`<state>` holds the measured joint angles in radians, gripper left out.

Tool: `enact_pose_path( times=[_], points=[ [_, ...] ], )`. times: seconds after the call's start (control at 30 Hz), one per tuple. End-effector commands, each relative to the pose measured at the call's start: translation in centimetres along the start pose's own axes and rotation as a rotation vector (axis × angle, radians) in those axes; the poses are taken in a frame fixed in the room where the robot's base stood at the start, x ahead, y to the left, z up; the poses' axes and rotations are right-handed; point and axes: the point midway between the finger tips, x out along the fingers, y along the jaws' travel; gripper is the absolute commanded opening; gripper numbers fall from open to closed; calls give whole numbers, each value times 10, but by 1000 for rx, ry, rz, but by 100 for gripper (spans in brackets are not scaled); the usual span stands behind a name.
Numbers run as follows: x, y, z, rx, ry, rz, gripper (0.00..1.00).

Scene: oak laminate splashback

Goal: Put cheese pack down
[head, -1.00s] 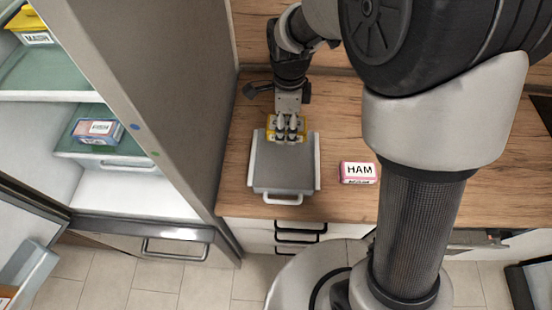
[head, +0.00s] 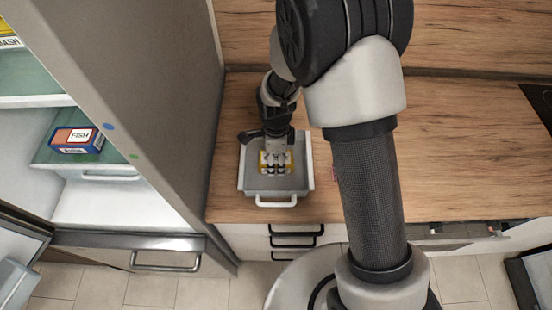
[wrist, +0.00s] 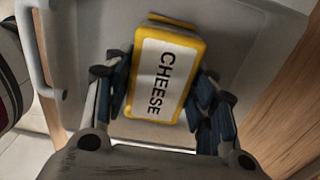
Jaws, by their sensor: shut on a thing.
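The cheese pack (wrist: 160,75) is yellow with a white label reading CHEESE. My gripper (wrist: 160,92) is shut on it, with fingers on both of its long sides. In the head view the cheese pack (head: 263,158) shows partly behind my gripper (head: 276,168), over the middle of the grey tray (head: 253,183). The tray has white side rims and a front handle and stands on the wooden counter. The tray surface (wrist: 85,55) also fills most of the wrist view. I cannot tell whether the pack touches the tray.
An open fridge (head: 120,210) stands on the left, with a fish pack (head: 76,138) in a green-lined drawer. Another yellow pack is on its upper shelf. The wooden counter (head: 470,150) is clear on the right. My arm hides most of the ham pack.

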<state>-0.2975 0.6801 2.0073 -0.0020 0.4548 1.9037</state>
Motion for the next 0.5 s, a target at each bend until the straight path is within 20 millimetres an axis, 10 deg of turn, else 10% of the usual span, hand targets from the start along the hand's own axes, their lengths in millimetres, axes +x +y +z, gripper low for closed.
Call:
enact_pose_path(
  times=[0.33,0.37,0.5],
  points=[
    [3,-1,0,0,-1,-2,20],
    [4,-1,0,0,-1,-2,52],
    [3,0,0,0,-1,-2,61]
  ],
)
